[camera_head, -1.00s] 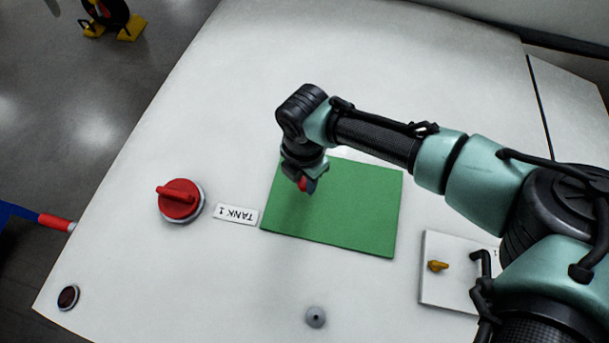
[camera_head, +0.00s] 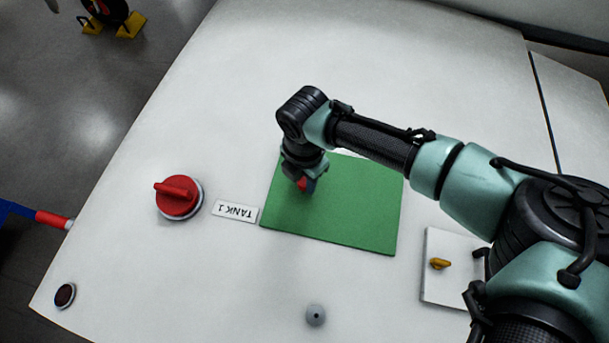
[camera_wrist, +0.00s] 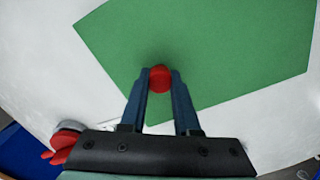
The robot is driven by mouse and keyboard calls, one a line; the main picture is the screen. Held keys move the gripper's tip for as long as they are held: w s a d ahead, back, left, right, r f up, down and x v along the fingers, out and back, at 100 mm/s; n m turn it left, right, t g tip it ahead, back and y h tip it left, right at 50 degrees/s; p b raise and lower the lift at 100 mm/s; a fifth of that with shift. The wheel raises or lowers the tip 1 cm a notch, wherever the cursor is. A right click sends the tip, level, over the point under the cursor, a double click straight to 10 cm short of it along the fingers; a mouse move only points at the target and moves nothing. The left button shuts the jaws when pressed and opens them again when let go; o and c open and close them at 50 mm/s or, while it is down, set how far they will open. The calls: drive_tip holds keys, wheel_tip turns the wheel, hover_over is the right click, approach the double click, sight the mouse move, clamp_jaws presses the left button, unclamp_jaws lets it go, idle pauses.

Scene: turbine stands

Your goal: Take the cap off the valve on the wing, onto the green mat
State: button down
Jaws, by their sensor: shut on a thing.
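The green mat (camera_head: 355,205) lies flat on the white wing, and it fills the upper part of the wrist view (camera_wrist: 215,50). My gripper (camera_head: 307,188) points down over the mat's left half. Its two fingers are shut on a small round red cap (camera_wrist: 160,79), which shows between the fingertips in the wrist view. I cannot tell whether the cap touches the mat or hangs just above it. A small grey domed fitting with a dark hole (camera_head: 316,315), perhaps the uncapped valve, stands on the wing below the mat in the head view.
A white plate (camera_head: 445,285) with a yellow knob (camera_head: 440,263) is at right. A dark round fitting (camera_head: 65,295) is near the wing's edge.

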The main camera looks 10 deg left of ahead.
sight(304, 181)
drive_tip(key=shift+f, duration=0.3)
drive_tip(key=shift+c, duration=2)
unclamp_jaws()
drive_tip(key=shift+r, duration=0.15)
wheel_tip(304, 181, up, 7)
drive_tip(key=p, duration=0.6)
